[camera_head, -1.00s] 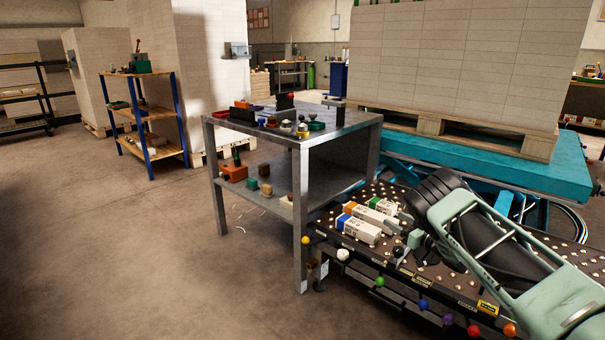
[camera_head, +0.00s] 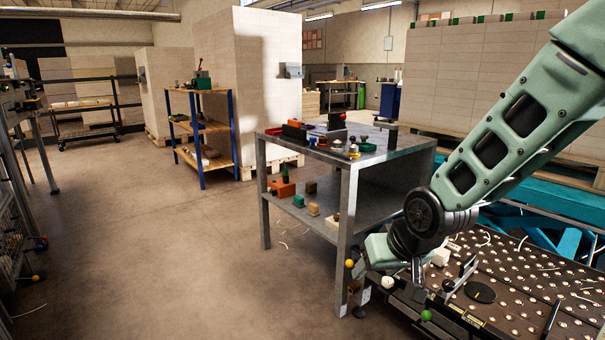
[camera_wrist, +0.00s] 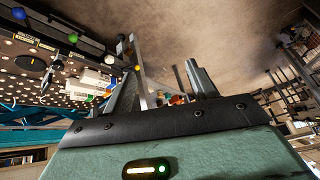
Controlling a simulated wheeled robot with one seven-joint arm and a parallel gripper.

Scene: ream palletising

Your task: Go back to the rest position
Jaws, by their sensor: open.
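My arm comes down from the upper right in the head view, bending at a black joint. My gripper (camera_wrist: 165,82) shows in the wrist view with its two fingers apart and nothing between them. In the head view its green body (camera_head: 384,250) is low beside the front corner of the grey metal table (camera_head: 345,200), over the near left end of the roller table (camera_head: 540,290). The fingers are hard to make out there. A small white object (camera_head: 440,257) shows beside the wrist.
The grey table carries coloured parts on both levels. A blue-legged shelf (camera_head: 233,140) and wrapped stacks (camera_head: 245,75) stand behind. A pale stack (camera_head: 470,75) stands at the right, beyond a teal lift (camera_head: 540,195). A rack (camera_head: 15,180) is at the left. The middle floor is clear.

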